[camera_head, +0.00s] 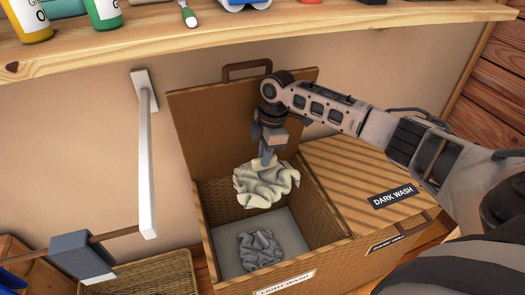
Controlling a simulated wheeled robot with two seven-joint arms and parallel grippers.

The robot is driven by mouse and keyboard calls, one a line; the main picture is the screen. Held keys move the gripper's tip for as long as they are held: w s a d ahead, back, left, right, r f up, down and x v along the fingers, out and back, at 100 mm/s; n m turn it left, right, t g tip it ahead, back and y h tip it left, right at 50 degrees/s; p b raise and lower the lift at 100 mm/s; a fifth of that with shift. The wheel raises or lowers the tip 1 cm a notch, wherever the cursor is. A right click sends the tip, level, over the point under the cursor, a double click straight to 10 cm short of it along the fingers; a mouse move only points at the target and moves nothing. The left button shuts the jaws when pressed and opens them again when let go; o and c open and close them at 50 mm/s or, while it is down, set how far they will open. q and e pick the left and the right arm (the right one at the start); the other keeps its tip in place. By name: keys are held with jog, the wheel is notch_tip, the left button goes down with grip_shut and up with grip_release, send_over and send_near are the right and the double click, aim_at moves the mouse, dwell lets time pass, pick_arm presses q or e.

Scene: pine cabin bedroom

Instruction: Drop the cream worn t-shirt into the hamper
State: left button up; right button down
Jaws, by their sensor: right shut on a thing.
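The cream t-shirt (265,185) is a crumpled bundle hanging from my right gripper (268,158), which is shut on it and points down. The bundle is over the open left compartment of the wicker hamper (225,205), near its back side. The compartment's lid (215,125) stands raised behind it. A grey crumpled cloth (260,250) lies on the pale floor of that compartment. A label on its front seems to read "LIGHT WASH" (285,283). The right compartment has a closed striped lid labelled "DARK WASH" (393,196).
A wooden shelf (230,32) with bottles, a toothbrush and other items runs above the hamper. A white vertical bar (147,160) stands out from the wall at the left. A wicker basket (165,272) is on the floor at the lower left.

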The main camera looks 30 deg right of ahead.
jog(key=shift+f+b, duration=1.55)
jog(key=shift+f, duration=0.1)
jog(key=c, duration=1.3)
grip_release()
jog(key=shift+c, duration=0.2)
jog(key=shift+s+d+r+p, duration=0.1)
jog(key=shift+d+r+p, duration=0.1)
jog(key=shift+r, duration=1.05)
jog(key=shift+w+d+r+p, duration=0.15)
jog(key=shift+r+p, duration=0.1)
jog(key=shift+r, duration=1.05)
jog(key=shift+s+d+r+p, duration=0.15)
jog(key=shift+d+r+p, duration=0.05)
jog(key=shift+r, duration=1.05)
